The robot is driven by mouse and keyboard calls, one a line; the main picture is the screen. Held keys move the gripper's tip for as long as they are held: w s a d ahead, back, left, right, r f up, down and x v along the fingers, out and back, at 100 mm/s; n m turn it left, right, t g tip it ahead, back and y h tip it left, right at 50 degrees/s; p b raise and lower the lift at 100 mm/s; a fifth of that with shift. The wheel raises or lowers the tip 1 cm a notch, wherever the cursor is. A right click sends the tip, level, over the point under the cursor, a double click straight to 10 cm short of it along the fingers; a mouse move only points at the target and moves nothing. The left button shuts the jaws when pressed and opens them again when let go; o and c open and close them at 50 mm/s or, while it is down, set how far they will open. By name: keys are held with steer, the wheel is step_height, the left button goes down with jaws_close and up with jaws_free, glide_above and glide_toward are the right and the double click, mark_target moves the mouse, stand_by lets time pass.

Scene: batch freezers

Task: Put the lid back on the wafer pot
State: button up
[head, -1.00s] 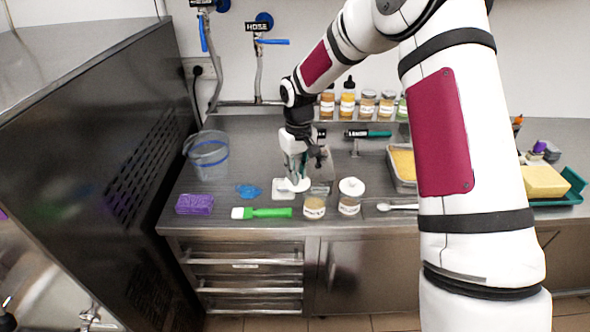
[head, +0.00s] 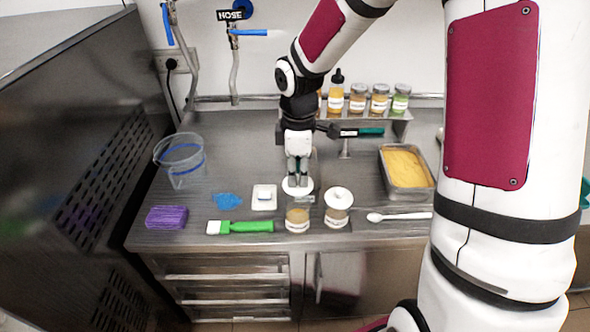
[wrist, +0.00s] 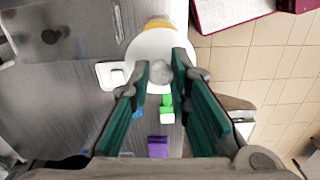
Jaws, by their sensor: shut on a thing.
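My gripper (head: 297,178) is shut on the knob of a round white lid (head: 292,188). It holds the lid just behind an open-topped pot (head: 298,220) with tan contents, near the counter's front edge. In the wrist view the lid (wrist: 150,48) shows between the fingers of my gripper (wrist: 170,80), with its pale knob gripped. The lid hides most of an orange-tan pot (wrist: 157,22) beyond it. The labels are too small to read, so I cannot tell by name which is the wafer pot.
A similar pot with a white lid (head: 339,206) stands close right of the open pot. A white square dish (head: 264,197), green brush (head: 240,227), purple block (head: 166,217) and clear bucket (head: 181,160) lie left. A spoon (head: 398,216) and tray (head: 414,193) are right.

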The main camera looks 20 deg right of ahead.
steer(key=shift+w+f+b, duration=0.2)
steer(key=shift+f+b, duration=0.9)
steer(key=shift+f, duration=0.75)
steer(key=shift+s+f+b, duration=0.1)
steer(key=shift+f+b, duration=0.3)
steer(key=shift+f, duration=0.85)
steer(key=shift+p, duration=0.35)
steer(key=shift+f, duration=0.15)
stand_by(0.8)
steer(key=o, duration=0.9)
steer(key=shift+c, duration=0.2)
steer(key=shift+o, duration=0.5)
